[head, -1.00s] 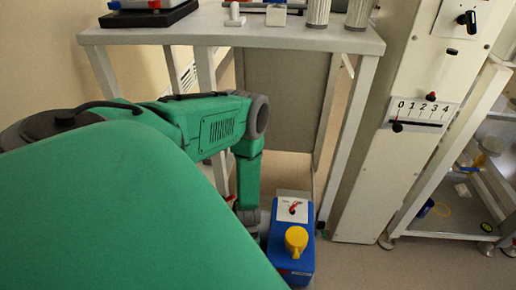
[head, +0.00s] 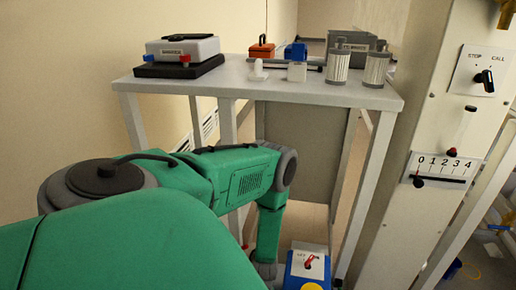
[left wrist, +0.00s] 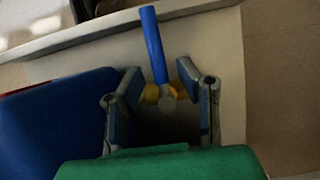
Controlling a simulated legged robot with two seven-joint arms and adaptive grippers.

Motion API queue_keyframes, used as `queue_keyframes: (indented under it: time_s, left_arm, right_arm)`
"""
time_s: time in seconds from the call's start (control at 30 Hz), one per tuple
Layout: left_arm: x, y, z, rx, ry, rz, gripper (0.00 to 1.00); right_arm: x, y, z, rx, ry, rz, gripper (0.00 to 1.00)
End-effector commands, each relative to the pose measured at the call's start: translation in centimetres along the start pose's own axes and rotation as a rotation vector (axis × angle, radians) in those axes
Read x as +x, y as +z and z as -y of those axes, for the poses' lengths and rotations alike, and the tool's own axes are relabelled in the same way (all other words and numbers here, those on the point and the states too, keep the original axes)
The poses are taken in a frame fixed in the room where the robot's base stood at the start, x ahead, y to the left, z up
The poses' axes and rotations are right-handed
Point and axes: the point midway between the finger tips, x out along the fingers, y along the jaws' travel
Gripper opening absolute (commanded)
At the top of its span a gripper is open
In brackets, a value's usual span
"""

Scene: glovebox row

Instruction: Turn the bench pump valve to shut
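A valve with a long blue lever (left wrist: 153,45) and a yellow body with a grey hub (left wrist: 167,103) shows in the left wrist view. The lever points up and slightly left in that picture. My left gripper (left wrist: 160,80) is open, with its fingers on either side of the yellow body; contact is not clear. A dark blue body (left wrist: 55,125) fills the left of that view. In the head view, a blue unit (head: 307,276) with a red pointer on a white label stands low under the bench, cut by the bottom edge. My left gripper is hidden there. My right gripper is not in view.
The white bench (head: 280,92) holds a grey-white box on a black base (head: 180,55), two ribbed cylinders (head: 375,68) and small items. Right of it stands a tall panel with a STOP/CALL switch (head: 484,80) and a 0–4 scale (head: 440,167).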

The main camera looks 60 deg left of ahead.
Motion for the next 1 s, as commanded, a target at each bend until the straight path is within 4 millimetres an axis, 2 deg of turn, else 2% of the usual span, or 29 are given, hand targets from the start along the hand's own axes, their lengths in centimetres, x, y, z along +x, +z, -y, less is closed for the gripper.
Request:
queue_keyframes:
  time_s: [0.37,0.47,0.8,1.0]
  left_arm:
    - [-0.3,0.1,0.0,0.0,0.0,0.003,0.34]
    - [-1.6,0.0,0.0,-0.001,0.001,0.002,0.34]
    - [-8.6,-0.1,-0.1,0.001,0.002,0.001,0.34]
    - [-11.2,-0.1,-0.1,0.0,0.001,0.002,0.34]
  right_arm:
    - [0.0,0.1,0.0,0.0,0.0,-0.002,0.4]
    - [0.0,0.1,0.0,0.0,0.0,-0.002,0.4]
    - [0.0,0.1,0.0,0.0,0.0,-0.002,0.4]
    - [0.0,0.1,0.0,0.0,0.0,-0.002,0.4]
